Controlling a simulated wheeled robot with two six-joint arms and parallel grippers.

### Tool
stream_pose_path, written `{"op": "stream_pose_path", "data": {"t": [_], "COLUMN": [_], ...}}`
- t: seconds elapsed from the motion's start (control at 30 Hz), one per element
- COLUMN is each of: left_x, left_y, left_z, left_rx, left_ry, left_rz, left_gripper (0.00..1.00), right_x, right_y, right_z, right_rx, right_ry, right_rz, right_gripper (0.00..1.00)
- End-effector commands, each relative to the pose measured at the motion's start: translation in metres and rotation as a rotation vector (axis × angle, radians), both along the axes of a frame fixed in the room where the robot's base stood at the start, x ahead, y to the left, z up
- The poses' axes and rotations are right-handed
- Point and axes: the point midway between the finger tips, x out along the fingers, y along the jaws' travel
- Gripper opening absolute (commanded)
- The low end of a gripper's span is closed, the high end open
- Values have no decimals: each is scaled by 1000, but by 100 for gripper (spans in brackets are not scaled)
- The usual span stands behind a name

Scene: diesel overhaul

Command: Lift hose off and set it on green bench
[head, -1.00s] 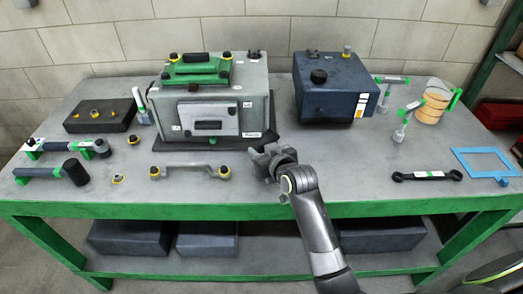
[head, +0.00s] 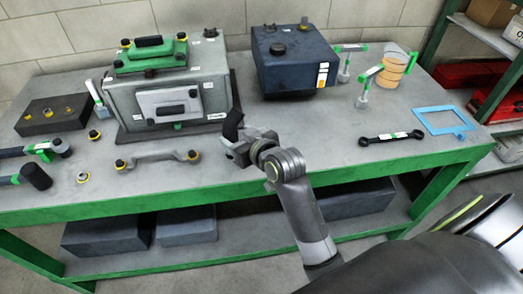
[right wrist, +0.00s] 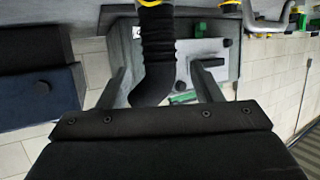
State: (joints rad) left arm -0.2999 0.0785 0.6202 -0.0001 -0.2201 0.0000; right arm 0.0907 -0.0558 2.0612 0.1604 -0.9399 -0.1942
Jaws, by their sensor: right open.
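A black ribbed hose (right wrist: 158,50) with a bent end and a yellow ring shows in the right wrist view, between the two spread fingers. A dark piece (head: 233,124) at my right gripper (head: 238,147) in the head view looks like the same hose; the rest of it is hidden. The right gripper is open, with a gap visible beside the hose. It is just right of the grey engine block (head: 215,95), over the front part of the grey-topped bench with green edges (head: 330,178). My left gripper is not in view.
A dark blue tank (head: 295,70) stands behind the gripper. A black link bar (head: 390,137) and a blue frame (head: 442,121) lie at the right. A grey handle (head: 157,159) lies at the left. The bench top is clear right of the gripper.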

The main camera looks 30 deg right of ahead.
Motion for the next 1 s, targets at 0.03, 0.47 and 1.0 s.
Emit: {"op": "stream_pose_path", "data": {"t": [0.03,0.47,1.0], "left_x": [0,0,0], "left_y": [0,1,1], "left_z": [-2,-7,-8], "left_rx": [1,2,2], "left_ry": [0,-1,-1], "left_rz": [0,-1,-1], "left_gripper": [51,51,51], "right_x": [-10,-81,-108], "right_y": [-2,-15,-22], "right_z": [2,29,33], "right_rx": [1,0,-3], "right_ry": [0,-1,19], "right_rz": [-1,0,-4], "right_gripper": [59,59,59]}}
